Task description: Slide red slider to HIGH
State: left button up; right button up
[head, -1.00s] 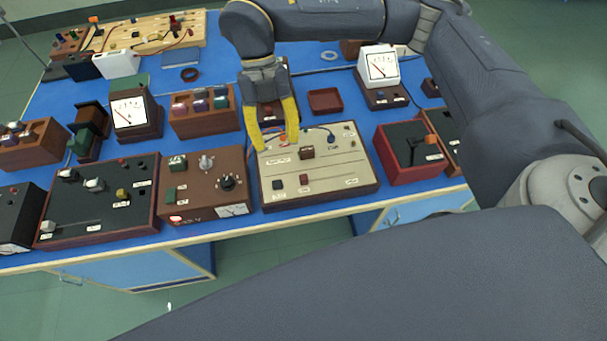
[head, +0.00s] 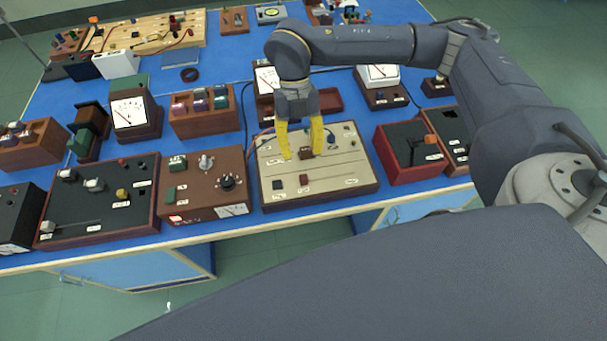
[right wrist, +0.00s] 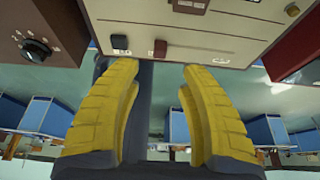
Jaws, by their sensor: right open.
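The beige panel (head: 352,178) stands near the front edge of the bench. Its red slider (head: 303,178) is a small dark red knob at the left end of a dark slot that runs right. The slider also shows in the right wrist view (right wrist: 160,48), beyond the fingertips and between their lines. My right gripper (head: 301,157) is open, pointing down over the panel, behind the slider and around the area of a brown block (head: 306,153). In the right wrist view its yellow fingers are apart with nothing between them. The small labels are unreadable. My left gripper is not in view.
A black square button (head: 277,184) sits left of the slider. A brown box with knobs (head: 205,190) stands close on the left, and a red box with a lever (head: 408,155) on the right. Cables lie at the panel's back. The panel's front part is clear.

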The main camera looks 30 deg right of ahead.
aim_at(304, 176)
jog(key=x, duration=0.8)
jog(key=shift+s+f, duration=0.1)
jog(key=shift+f, duration=0.15)
grip_shut()
